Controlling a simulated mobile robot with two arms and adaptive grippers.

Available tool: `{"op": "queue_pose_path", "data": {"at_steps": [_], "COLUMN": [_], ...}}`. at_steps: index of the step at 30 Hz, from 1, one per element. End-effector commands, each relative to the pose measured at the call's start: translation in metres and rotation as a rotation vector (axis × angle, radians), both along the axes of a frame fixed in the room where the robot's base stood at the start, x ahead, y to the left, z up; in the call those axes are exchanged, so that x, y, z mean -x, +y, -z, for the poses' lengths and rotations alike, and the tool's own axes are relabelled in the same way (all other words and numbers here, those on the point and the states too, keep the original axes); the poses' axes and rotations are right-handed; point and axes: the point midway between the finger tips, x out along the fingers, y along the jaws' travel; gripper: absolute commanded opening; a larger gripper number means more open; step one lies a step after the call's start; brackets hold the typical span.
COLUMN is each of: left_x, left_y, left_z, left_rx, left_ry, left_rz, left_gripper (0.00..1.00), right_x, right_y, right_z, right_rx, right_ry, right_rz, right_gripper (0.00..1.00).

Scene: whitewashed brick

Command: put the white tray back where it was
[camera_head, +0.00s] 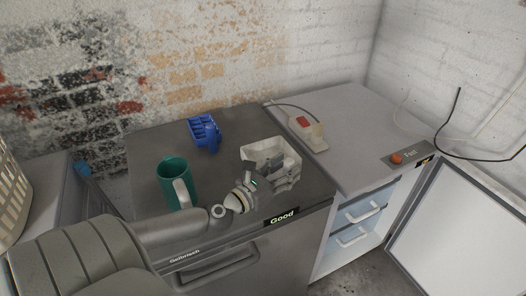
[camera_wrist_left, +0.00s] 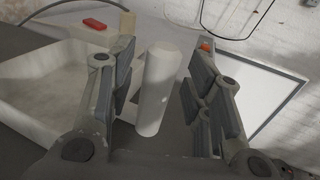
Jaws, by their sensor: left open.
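The white tray (camera_head: 262,146) sits on the dark cabinet top, near its right side. It also shows at the left of the left wrist view (camera_wrist_left: 45,85), where its inside looks empty. My left gripper (camera_head: 281,178) is at the tray's near side in the head view and covers part of it. In the left wrist view my left gripper (camera_wrist_left: 160,72) is open, with a white cylinder (camera_wrist_left: 158,92) between its fingers. The tray lies beside the left finger, not between the fingers. I cannot tell whether a finger touches the tray. My right gripper is not in view.
A teal mug (camera_head: 177,180) and a blue holder (camera_head: 205,130) stand on the dark cabinet (camera_head: 150,140). A white item with a red patch (camera_head: 309,131) lies on the pale cabinet (camera_head: 350,125) at right. That cabinet's door (camera_head: 455,225) stands open. A brick wall is behind.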

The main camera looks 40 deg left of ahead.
Motion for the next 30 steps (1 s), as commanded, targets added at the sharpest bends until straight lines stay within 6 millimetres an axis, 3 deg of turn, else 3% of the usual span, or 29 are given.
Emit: {"op": "queue_pose_path", "data": {"at_steps": [21,30], "left_x": [0.084,0.103], "left_y": [0.006,0.008], "left_z": [0.002,-0.001], "left_rx": [0.002,-0.001], "left_ry": [0.001,0.0], "left_rz": [0.0,0.0], "left_gripper": [0.46,0.46], "right_x": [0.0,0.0], "right_y": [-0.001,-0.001], "right_z": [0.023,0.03], "right_rx": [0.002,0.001], "right_ry": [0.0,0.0], "right_rz": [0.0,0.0], "right_gripper": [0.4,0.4]}}
